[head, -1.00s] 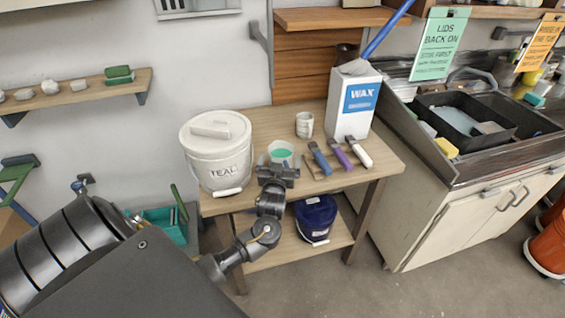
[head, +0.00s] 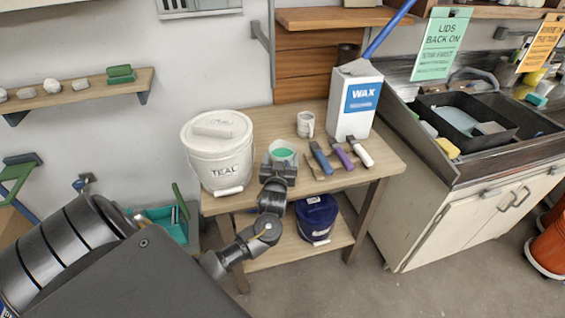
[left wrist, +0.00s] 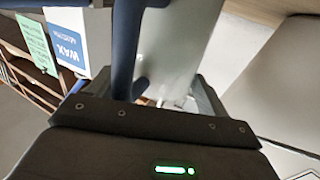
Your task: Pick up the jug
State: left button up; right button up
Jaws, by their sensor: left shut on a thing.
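The jug (head: 283,149) is a small pale vessel with teal glaze inside, upright at the front of the wooden table, right of the white TEAL bucket (head: 218,165). My left gripper (head: 279,167) is at its near side and shut on it, covering its lower part. I cannot tell from the head view whether its base touches the table. In the left wrist view a pale grey surface, the jug (left wrist: 180,50), fills the space by the fingers. My right gripper is not in view.
A white mug (head: 305,125) stands behind the jug. Several brushes, including a purple-handled one (head: 343,156), lie just to its right. A WAX carton (head: 355,105) stands at the back right. A dark blue bucket (head: 316,217) sits on the lower shelf (head: 275,257).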

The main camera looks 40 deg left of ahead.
pick_arm(q)
jog(key=shift+r, duration=0.25)
jog(key=shift+r+b, duration=0.6)
jog(key=shift+r, duration=0.4)
jog(key=s+r, duration=0.1)
jog(key=r, duration=0.1)
jog(key=s+r, duration=0.2)
jog(key=s+d+r, duration=0.1)
jog(key=s+r, duration=0.1)
jog(key=shift+d+r+b, duration=0.1)
jog(key=shift+r+b, duration=0.25)
jog(key=shift+r, duration=0.05)
jog(key=shift+s+d+r, duration=0.35)
jog(key=shift+s+r, duration=0.25)
jog(key=shift+s, duration=0.8)
jog(key=shift+s+d+r, duration=0.35)
jog(key=shift+s+r, duration=0.3)
jog(key=shift+s, duration=0.75)
jog(key=shift+s+d+r, duration=0.35)
jog(key=shift+s+r, duration=0.25)
jog(key=shift+s, duration=0.8)
jog(key=shift+s, duration=0.1)
jog(key=shift+d, duration=0.15)
